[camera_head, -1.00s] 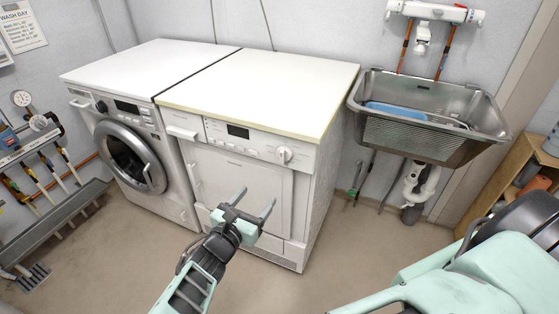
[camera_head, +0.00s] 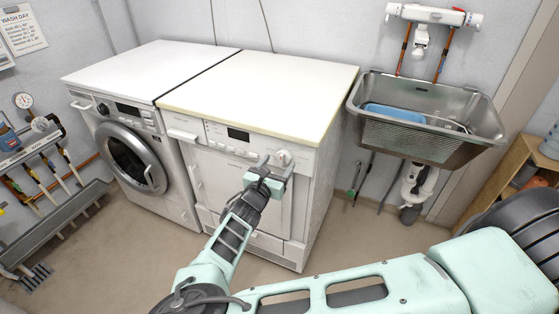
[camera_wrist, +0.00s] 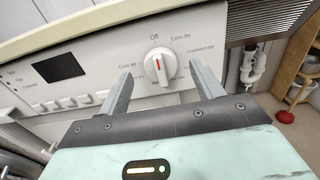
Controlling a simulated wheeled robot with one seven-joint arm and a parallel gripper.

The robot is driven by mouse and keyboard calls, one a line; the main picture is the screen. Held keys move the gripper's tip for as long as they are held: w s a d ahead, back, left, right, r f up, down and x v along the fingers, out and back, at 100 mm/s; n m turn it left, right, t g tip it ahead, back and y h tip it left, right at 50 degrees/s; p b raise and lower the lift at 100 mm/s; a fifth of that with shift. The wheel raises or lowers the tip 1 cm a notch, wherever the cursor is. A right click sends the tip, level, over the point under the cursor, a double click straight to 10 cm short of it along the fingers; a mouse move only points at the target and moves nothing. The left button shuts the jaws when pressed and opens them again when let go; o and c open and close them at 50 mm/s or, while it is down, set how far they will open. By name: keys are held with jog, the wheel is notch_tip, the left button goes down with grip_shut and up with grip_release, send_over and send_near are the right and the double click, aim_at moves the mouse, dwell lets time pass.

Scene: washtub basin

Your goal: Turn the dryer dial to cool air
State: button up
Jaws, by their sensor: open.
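The dryer (camera_head: 225,188) is the right of two white machines, with a panel along its top front. Its round white dial (camera_wrist: 160,64) carries a red pointer mark, which points up toward "Off" in the wrist view. The label "Cool air" is to the dial's left, "Extra dry" and "Cupboard dry" to its right. In the head view the dial (camera_head: 283,157) shows just beyond my fingertips. My gripper (camera_head: 277,163) is open in front of the panel. In the wrist view its two fingers (camera_wrist: 160,82) stand left and right of the dial, apparently not touching it.
A washing machine (camera_head: 128,158) stands left of the dryer. A metal sink (camera_head: 425,140) hangs on the wall at right, with pipes below it. The dryer's small display (camera_wrist: 58,67) and buttons lie left of the dial. Floor is clear in front.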

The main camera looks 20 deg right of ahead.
jog(key=shift+x, duration=1.05)
jog(key=c, duration=1)
